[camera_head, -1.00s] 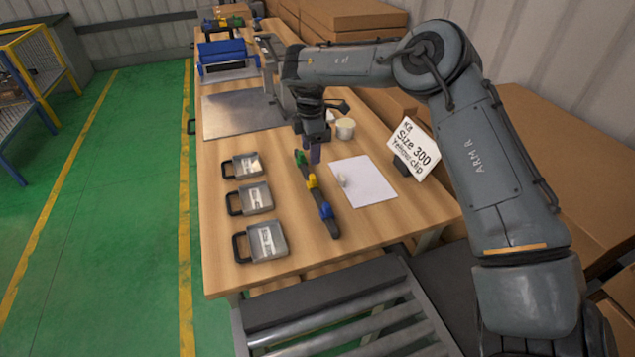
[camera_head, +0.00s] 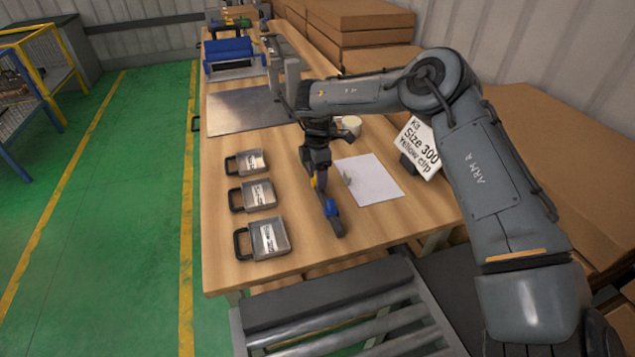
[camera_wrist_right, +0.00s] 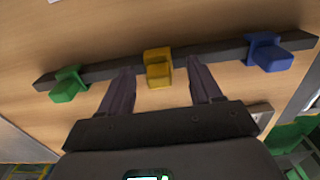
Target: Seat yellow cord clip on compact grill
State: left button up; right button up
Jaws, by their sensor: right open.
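The yellow cord clip (camera_wrist_right: 158,66) sits on a dark rail (camera_wrist_right: 215,55) between a green clip (camera_wrist_right: 68,85) and a blue clip (camera_wrist_right: 268,53). My right gripper (camera_wrist_right: 163,74) is open, its fingers on either side of the yellow clip in the wrist view, holding nothing. In the head view my right gripper (camera_head: 319,180) is over the rail, mostly hiding the yellow clip (camera_head: 314,183) and the green one. Three small grey handled trays stand left of the rail: far (camera_head: 266,171), middle (camera_head: 273,203), near (camera_head: 289,243). I cannot tell which is the compact grill. My left gripper is not in view.
A sign (camera_head: 419,148) reads "Size 300 Yellow clip". A white sheet (camera_head: 375,182) lies right of the rail and a round pale container (camera_head: 351,124) behind it. A metal plate (camera_head: 235,110) and a blue device (camera_head: 230,56) are farther back. A roller conveyor (camera_head: 345,315) is in front.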

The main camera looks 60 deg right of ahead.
jog(key=shift+w+f, duration=0.1)
jog(key=c, duration=1.1)
